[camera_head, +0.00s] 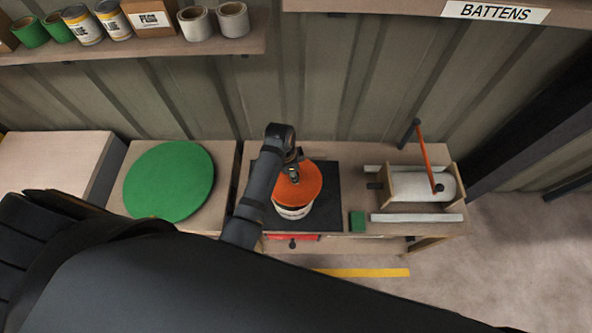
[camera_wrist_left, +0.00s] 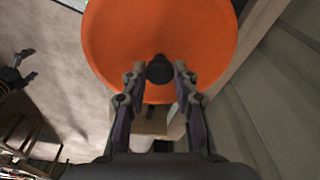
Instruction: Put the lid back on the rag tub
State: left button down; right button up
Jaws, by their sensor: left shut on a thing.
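The orange lid (camera_head: 305,183) is over the white rag tub (camera_head: 294,212), which stands on a dark mat (camera_head: 322,217) on the workbench. I cannot tell whether the lid touches the tub's rim. The inside of the tub is hidden.
A roller device with an orange crank (camera_head: 425,157) stands on the bench's right side. A small green block (camera_head: 357,221) lies by the mat. A round green disc (camera_head: 169,181) lies to the left. A shelf (camera_head: 150,46) with cans runs above.

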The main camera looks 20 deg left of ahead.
aim_at(290, 180)
pick_arm(q)
jog(key=shift+s+a+f, duration=0.2)
jog(key=shift+a, duration=0.25)
notch_tip(290, 180, down, 5)
jog(key=shift+w+d+r+b, duration=0.1)
jog(key=shift+d+b, duration=0.05)
jog(key=shift+b, duration=0.2)
jog(key=shift+f+b, duration=0.3)
jog(key=shift+f, duration=0.25)
jog(key=shift+p, duration=0.7)
jog(key=shift+f, duration=0.2)
dwell(1.4)
jog(key=c, duration=1)
grip_release()
jog(key=shift+o, duration=0.5)
